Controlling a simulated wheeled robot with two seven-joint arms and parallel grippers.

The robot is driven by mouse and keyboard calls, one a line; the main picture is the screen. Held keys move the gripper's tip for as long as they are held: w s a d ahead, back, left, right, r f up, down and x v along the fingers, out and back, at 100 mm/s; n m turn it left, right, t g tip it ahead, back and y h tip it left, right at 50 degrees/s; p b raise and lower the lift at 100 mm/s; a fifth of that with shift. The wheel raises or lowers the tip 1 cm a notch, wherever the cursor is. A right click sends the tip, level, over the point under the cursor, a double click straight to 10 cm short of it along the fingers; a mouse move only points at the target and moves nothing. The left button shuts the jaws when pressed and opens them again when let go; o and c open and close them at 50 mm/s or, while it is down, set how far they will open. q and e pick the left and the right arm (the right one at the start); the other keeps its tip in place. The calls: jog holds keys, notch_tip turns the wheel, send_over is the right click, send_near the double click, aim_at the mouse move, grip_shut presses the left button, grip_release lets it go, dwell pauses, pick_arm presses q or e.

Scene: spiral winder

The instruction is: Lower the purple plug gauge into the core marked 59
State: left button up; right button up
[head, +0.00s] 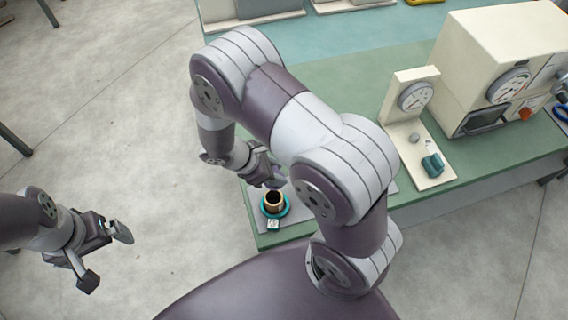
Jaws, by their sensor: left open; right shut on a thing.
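A tan core (273,205) with a dark open bore stands upright in a teal round holder (285,210) near the left front corner of the green bench. A small white tag (273,224) sits in front of it; its marking is too small to read. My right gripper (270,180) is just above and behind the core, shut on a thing. I take this to be the purple plug gauge, which is mostly hidden by the gripper and cannot be told apart clearly. My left gripper (105,257) is open and empty over the floor, left of the bench.
On the green bench (330,75), a cream stand with a dial gauge (415,97) and a teal part (432,165) stands right of my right arm. A large cream machine (500,65) is behind it. Grey trays line the back.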

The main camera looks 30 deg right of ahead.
aim_at(274, 188)
jog(key=shift+w+a+f+b, duration=0.25)
jog(key=shift+f+b, duration=0.05)
jog(key=shift+f, duration=0.2)
jog(key=shift+w+a+f+b, duration=0.2)
jog(key=shift+a+f+b, duration=0.1)
jog(key=shift+f, duration=0.15)
jog(key=f+b, duration=0.2)
jog(key=d+f+b, duration=0.1)
jog(key=shift+s+f, duration=0.15)
jog(key=shift+s, duration=0.1)
jog(key=shift+w+a+f+b, duration=0.1)
jog(key=shift+a+f+b, duration=0.05)
jog(key=shift+f+b, duration=0.45)
jog(key=shift+w+a+f+b, duration=0.1)
jog(key=shift+a+f+b, duration=0.05)
jog(key=shift+f+b, duration=0.4)
pick_arm(q)
notch_tip(274, 188, down, 9)
jog(key=b, duration=0.2)
jog(key=shift+w+a+f, duration=0.2)
jog(key=shift+w+a, duration=0.1)
jog(key=shift+w, duration=0.15)
pick_arm(e)
notch_tip(274, 188, down, 3)
jog(key=shift+d, duration=0.1)
jog(key=o, duration=1.2)
jog(key=shift+c, duration=0.2)
